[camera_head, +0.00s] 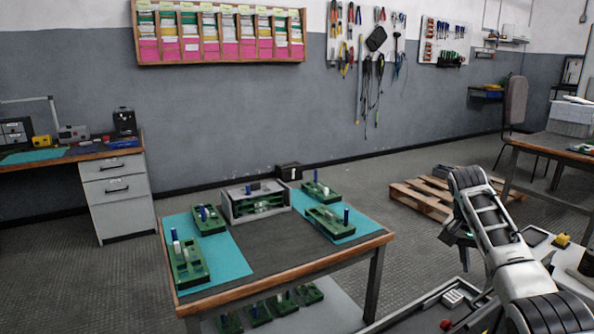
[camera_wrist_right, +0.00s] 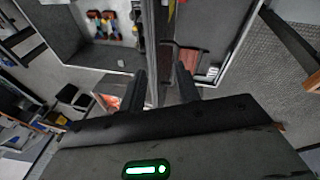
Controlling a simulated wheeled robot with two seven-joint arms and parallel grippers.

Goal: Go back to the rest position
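My right arm comes in at the right of the head view, with its gripper (camera_head: 457,246) hanging beyond the right side of the table (camera_head: 275,264). The right wrist view shows the two dark fingers of the gripper (camera_wrist_right: 162,88) standing apart with nothing held between them. My left gripper and arm are not in view. On the table, green boards (camera_head: 186,270) with blue and white cylinders stand on teal mats (camera_head: 228,262) at the left and right. A grey open-fronted box (camera_head: 241,215) sits at the back middle of the table.
More green boards (camera_head: 259,315) lie on the table's lower shelf. A wooden pallet (camera_head: 425,200) lies on the floor behind my right arm. A drawer unit (camera_head: 119,200) stands at left, and another table with a chair (camera_head: 515,100) at right. The table's front middle is bare.

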